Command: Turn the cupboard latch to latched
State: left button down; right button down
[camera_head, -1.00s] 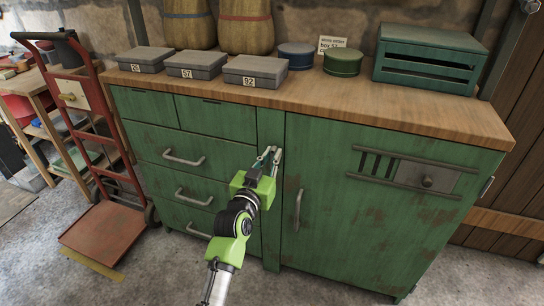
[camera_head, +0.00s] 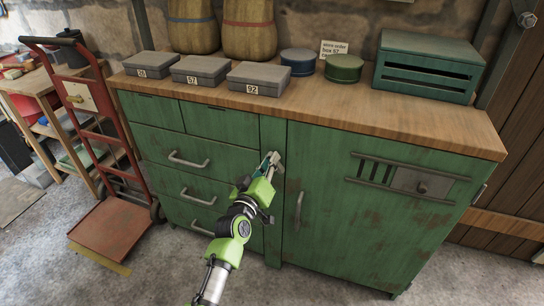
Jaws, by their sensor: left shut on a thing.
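The green cupboard (camera_head: 345,215) has a door on its right with a grey vertical handle (camera_head: 299,211). A small grey latch (camera_head: 278,160) sits on the upright post at the door's left edge, near the top. My left gripper (camera_head: 270,161) reaches up to it from below and is shut on it. The fingers cover much of the latch, so its exact angle is hard to tell. The door looks closed. My right gripper is not in view.
Grey numbered boxes (camera_head: 258,78), round tins (camera_head: 343,68) and a teal slatted crate (camera_head: 426,67) stand on the wooden top. A slatted vent panel (camera_head: 408,179) is on the door. A red hand truck (camera_head: 110,226) stands at left; drawers have protruding handles (camera_head: 188,160).

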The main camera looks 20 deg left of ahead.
pick_arm(q)
jog(key=shift+a+f+n+p, duration=0.15)
jog(key=shift+f+n, duration=0.1)
jog(key=shift+n, duration=1.55)
jog(key=shift+a+f+n+p, duration=0.2)
jog(key=shift+f+n, duration=0.1)
jog(key=shift+n, duration=1.5)
jog(key=shift+a+f+n+p, duration=0.15)
jog(key=shift+f+n, duration=0.1)
jog(key=shift+n, duration=1.55)
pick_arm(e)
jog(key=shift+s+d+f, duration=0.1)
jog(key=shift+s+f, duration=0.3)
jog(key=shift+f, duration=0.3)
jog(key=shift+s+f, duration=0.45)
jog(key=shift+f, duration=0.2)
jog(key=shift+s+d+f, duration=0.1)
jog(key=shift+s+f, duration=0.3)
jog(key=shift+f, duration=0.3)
pick_arm(q)
jog(key=c, duration=2.1)
grip_release()
jog(key=s, duration=1.2)
jog(key=shift+a, duration=0.15)
